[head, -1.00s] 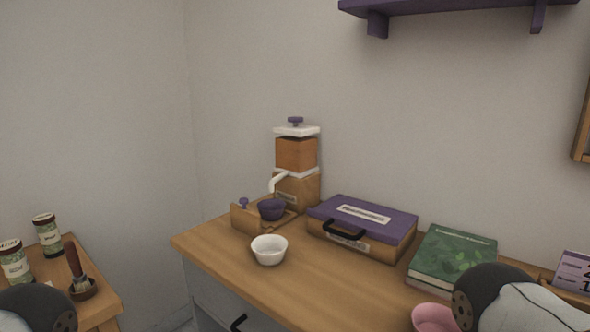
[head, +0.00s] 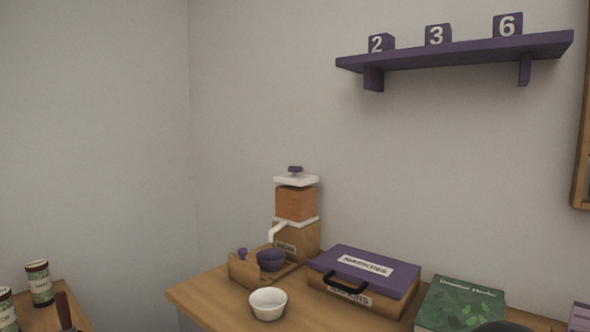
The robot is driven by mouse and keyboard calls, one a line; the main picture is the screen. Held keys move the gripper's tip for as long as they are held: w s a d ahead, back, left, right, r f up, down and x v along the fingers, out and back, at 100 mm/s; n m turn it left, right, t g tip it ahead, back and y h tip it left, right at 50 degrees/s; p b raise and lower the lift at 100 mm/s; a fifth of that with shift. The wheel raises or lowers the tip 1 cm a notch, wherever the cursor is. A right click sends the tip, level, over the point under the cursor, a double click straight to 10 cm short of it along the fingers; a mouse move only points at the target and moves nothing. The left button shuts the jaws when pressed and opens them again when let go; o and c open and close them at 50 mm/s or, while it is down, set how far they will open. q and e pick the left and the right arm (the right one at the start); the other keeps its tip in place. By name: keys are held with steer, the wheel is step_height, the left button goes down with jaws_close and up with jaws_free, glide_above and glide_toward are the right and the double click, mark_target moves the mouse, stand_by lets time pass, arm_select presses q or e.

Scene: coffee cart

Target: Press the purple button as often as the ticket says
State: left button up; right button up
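A wooden dispenser (head: 296,203) with a white lid and a purple knob (head: 295,169) on top stands at the back of the counter. At its base a small purple knob (head: 242,252) sits on a wooden holder (head: 243,270), beside a purple cup (head: 271,260). I cannot tell whether either knob is the purple button. No ticket is recognisable; a purple and white card (head: 580,316) is cut off at the right edge and unreadable. Neither gripper is in view; only a dark part of my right arm shows at the bottom edge.
On the counter (head: 205,292) are a white bowl (head: 268,304), a purple-lidded napkins box (head: 364,280) and a green book (head: 461,304). A purple shelf (head: 455,54) holds blocks 2, 3 and 6. Jars (head: 39,284) stand on a side table at left.

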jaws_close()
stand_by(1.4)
